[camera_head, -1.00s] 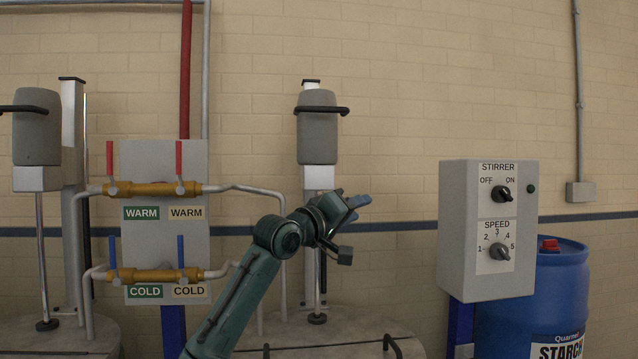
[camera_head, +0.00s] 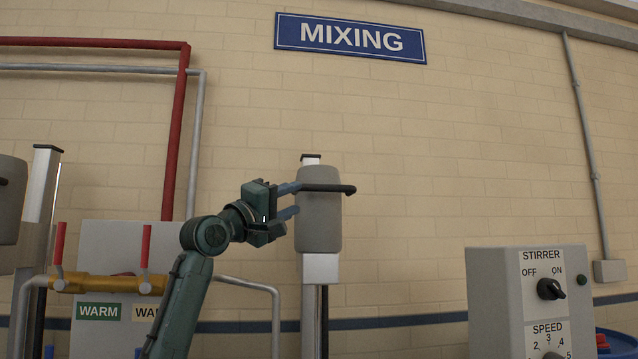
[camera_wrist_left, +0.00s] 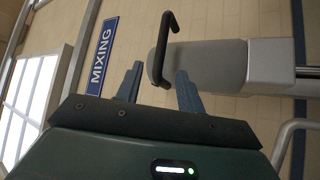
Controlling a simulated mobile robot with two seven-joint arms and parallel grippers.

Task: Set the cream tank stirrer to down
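A stirrer with a grey motor head (camera_head: 320,228) stands near the middle of the head view, on a pale upright column. A black bar handle (camera_head: 335,188) sticks out at the top of the motor head. My left gripper (camera_head: 290,199) is open at the left side of the motor head, level with the handle. In the left wrist view the handle (camera_wrist_left: 159,62) shows between the two spread blue fingers, with the grey motor head (camera_wrist_left: 208,65) beyond. I cannot tell whether a finger touches the handle. The tank below is out of view. My right gripper is not in view.
A second stirrer (camera_head: 12,205) stands at the left edge. Red-levered valves on a yellow fitting (camera_head: 100,284) and pipes are behind my left arm. The stirrer switch box (camera_head: 495,300) is at the lower right. The wall around the motor head is clear.

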